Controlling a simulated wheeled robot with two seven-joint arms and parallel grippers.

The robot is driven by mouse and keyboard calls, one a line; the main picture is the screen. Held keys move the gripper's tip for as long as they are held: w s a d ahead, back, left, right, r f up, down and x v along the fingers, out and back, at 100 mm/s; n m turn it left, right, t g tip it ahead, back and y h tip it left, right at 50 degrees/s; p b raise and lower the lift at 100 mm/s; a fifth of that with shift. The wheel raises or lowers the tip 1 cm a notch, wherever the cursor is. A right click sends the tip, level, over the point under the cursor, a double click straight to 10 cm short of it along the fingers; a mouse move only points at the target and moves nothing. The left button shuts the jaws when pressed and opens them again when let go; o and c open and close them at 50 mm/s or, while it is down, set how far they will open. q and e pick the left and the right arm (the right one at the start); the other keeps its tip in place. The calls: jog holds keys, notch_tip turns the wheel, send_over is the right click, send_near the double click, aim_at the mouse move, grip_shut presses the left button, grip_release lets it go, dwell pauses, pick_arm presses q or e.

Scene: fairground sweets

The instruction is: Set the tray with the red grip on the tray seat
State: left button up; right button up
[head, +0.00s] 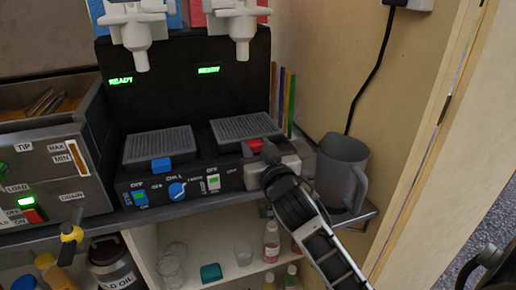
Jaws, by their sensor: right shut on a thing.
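The tray with the red grip (245,127) is a grey slotted drip tray at the right front of the black machine, below the right white nozzle. Its red grip (256,147) faces me. My right gripper (266,152) is at the front of this tray, shut on the red grip; its fingers partly hide the grip. The tray seat under the tray is mostly hidden, and I cannot tell whether the tray rests fully on it. My left gripper is not in view.
A similar tray with a blue grip (160,145) sits left on the machine (180,190). White nozzles (243,30) hang above. A grey mug (342,170) stands close right of my right gripper. A metal fryer (50,160) stands left. Bottles and cups fill the shelf below.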

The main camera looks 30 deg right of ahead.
jog(key=shift+s+f, duration=0.1)
dwell(0.3)
jog(key=o, duration=1.2)
jog(key=shift+c, duration=0.2)
